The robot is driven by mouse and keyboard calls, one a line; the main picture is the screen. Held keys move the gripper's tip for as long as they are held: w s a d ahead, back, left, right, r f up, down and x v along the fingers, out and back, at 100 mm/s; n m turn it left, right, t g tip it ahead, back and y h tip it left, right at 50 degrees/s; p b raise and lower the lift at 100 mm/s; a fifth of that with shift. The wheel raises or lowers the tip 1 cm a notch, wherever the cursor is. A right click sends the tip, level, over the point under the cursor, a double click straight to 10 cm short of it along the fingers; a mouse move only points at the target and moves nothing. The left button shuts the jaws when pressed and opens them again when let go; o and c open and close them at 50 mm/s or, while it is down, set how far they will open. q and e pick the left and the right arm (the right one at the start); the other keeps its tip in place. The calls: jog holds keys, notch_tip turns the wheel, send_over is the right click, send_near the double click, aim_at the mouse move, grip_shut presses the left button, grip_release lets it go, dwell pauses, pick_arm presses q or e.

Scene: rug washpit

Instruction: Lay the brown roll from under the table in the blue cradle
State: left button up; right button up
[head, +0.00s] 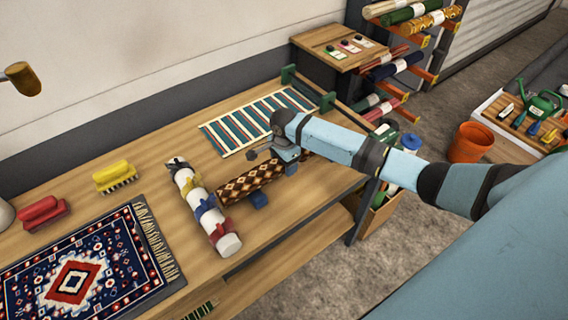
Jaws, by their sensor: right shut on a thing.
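The brown roll (240,184), with a dark and cream diamond pattern, is at the front right part of the table. My right gripper (288,163) is shut on it near its right end, coming down from above. The arm hides part of the roll, and its far end shows just past the gripper. A blue cradle (259,200) shows as a small block at the roll's front side; the rest is hidden. I cannot tell whether the roll rests in it or hangs just above. My left gripper is out of view.
A white roll with coloured clips (226,242) lies close on the left. A striped rug (250,118) lies behind, near green supports (327,102). A patterned rug (85,275), red brush (42,211) and yellow brush (114,176) are left. A rack (410,65) stands beyond.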

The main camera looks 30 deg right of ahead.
jog(key=shift+f, duration=0.4)
jog(key=shift+f, duration=0.1)
jog(key=o, duration=1.2)
jog(key=shift+o, duration=0.2)
notch_tip(320, 180, up, 12)
jog(key=shift+r, duration=0.15)
